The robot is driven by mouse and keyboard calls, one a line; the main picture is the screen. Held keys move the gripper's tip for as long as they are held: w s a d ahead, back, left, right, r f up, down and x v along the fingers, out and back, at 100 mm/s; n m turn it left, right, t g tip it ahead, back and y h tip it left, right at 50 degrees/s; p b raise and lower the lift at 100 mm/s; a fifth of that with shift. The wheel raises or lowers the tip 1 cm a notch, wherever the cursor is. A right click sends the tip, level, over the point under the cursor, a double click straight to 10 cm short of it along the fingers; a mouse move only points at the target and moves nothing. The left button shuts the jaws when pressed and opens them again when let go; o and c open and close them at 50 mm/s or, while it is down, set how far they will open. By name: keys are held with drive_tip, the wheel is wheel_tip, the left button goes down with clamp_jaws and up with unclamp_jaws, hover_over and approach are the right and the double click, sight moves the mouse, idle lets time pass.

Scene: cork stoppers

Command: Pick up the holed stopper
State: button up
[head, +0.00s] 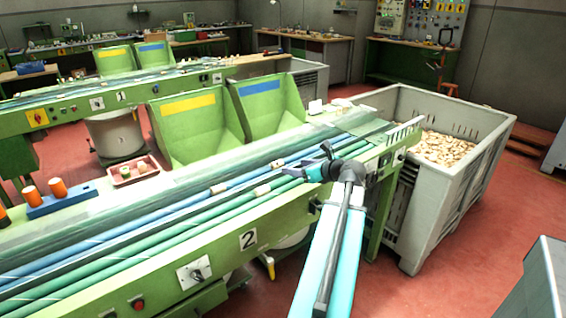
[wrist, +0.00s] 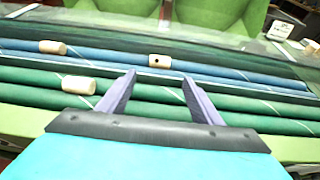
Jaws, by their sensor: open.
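The holed stopper (wrist: 160,61) is a pale cork piece with a dark hole in its side. It lies on the blue rollers in the wrist view. My gripper (wrist: 158,78) is open and empty, and its two purple fingers point toward the stopper. The stopper shows beyond the fingertips, between them in the picture, and apart from them.
A plain stopper (wrist: 52,47) lies on the blue rollers to the left, and another (wrist: 78,84) on the green rollers, left of my fingers. Green bins (head: 268,108) stand behind the conveyor (head: 150,262). A grey crate (head: 455,185) of corks stands to the right.

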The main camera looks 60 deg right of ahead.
sight(280, 165)
drive_tip(key=shift+x, duration=2.35)
drive_tip(key=shift+w, duration=0.1)
drive_tip(key=shift+p+x, duration=0.45)
drive_tip(key=shift+x, duration=2.05)
drive_tip(key=c, duration=1.1)
